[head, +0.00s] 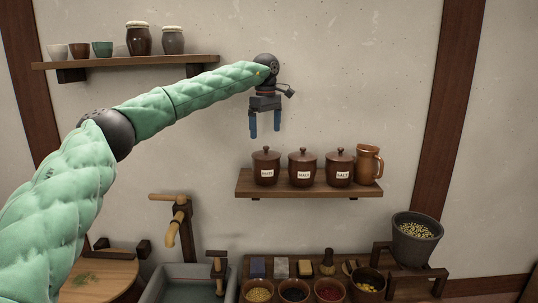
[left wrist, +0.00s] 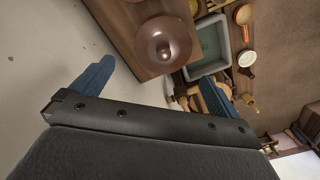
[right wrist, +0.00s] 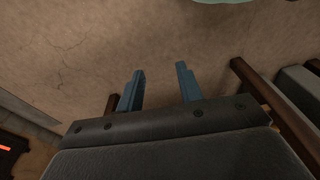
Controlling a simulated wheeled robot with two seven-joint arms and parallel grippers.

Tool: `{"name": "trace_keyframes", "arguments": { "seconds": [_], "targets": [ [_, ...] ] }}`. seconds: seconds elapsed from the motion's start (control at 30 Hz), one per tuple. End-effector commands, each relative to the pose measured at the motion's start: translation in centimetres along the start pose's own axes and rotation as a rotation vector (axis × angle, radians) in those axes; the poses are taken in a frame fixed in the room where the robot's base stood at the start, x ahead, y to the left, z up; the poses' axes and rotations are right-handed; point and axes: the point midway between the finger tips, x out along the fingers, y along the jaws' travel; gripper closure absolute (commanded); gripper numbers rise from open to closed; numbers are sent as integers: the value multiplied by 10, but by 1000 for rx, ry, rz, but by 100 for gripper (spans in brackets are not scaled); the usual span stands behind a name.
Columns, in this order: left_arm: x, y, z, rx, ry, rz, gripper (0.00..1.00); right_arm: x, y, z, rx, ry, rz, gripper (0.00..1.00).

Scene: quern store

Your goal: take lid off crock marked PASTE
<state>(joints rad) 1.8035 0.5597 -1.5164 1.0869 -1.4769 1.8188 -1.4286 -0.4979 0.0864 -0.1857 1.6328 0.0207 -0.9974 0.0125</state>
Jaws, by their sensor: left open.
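Three brown lidded crocks stand in a row on the middle wall shelf (head: 310,190). The left crock (head: 265,168) has a white label too small to read surely. The middle crock (head: 302,169) seems marked MALT and the right crock (head: 339,169) SALT. All three have knobbed lids on. My left gripper (head: 264,133) is open and empty, pointing down above the left crock, apart from its lid. The left wrist view shows one round brown lid with its knob (left wrist: 163,45) beyond the fingers. My right gripper (right wrist: 160,72) is open and empty, seen only in the right wrist view.
A brown jug (head: 368,164) stands right of the crocks. An upper shelf (head: 125,62) holds cups and jars. Below are a wooden tap (head: 180,222), a grey basin (head: 185,285), several small bowls and a dark grain-filled pot (head: 416,242). The wall around the left gripper is clear.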

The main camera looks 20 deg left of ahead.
Motion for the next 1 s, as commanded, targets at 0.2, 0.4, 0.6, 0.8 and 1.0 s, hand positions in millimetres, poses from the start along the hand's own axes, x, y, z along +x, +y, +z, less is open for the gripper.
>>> {"name": "trace_keyframes", "arguments": {
  "seconds": [0.2,0.4,0.6,0.8,1.0],
  "targets": [
    [18,0,0,1,0,-3,0,15,4,6,-3,4,6,64],
    [28,0,1,1,0,-2,0,28,7,10,-6,13,11,64],
    [44,1,0,0,0,-3,0,51,15,22,-13,25,21,64],
    [62,1,0,0,-1,-2,0,72,22,34,-19,38,30,64],
    [74,1,1,0,-1,-1,0,84,26,41,-23,47,34,64]
  ]
}}
